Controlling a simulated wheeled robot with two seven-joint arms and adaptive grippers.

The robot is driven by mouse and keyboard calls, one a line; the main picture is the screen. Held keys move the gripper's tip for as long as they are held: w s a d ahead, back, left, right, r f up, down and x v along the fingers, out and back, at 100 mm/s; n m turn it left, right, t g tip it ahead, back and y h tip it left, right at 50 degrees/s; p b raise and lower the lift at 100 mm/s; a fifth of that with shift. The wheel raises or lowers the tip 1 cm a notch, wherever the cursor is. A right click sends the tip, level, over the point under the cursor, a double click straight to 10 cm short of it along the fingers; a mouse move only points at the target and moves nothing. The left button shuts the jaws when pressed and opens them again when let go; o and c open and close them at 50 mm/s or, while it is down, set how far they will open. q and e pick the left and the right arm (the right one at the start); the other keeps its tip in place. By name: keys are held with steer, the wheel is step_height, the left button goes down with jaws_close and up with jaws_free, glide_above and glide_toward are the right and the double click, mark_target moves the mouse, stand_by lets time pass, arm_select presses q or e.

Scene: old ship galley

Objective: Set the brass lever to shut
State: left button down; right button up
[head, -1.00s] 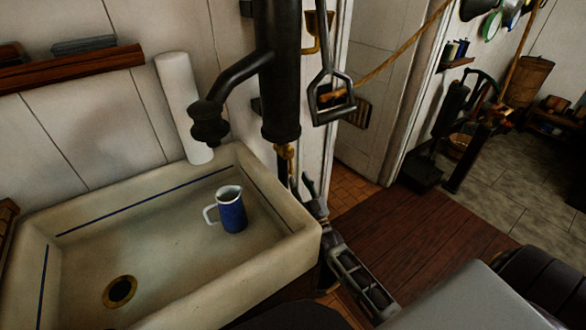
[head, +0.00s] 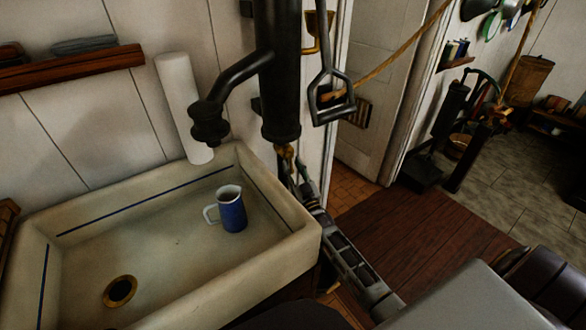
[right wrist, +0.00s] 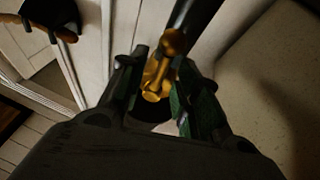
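The brass lever (head: 286,152) hangs below the black pump body (head: 281,85), just behind the sink's right corner. In the right wrist view the lever (right wrist: 161,72) shows as a brass stem with a rounded end. My right gripper (head: 296,174) reaches up to it from below. In the right wrist view the right gripper (right wrist: 160,82) has its two fingers apart, one on each side of the lever. A gap shows beside the lever, and I cannot tell whether a finger touches it. The lever's lower part is partly hidden in the head view. My left gripper is not in view.
A stone sink (head: 165,300) with a blue mug (head: 232,212) standing in it lies left of my right arm. The black spout (head: 225,92) overhangs the sink. A pump handle (head: 331,95) hangs right of the pump. Open wooden floor (head: 420,240) lies to the right.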

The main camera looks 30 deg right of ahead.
steer(key=shift+c, duration=0.5)
jaws_close()
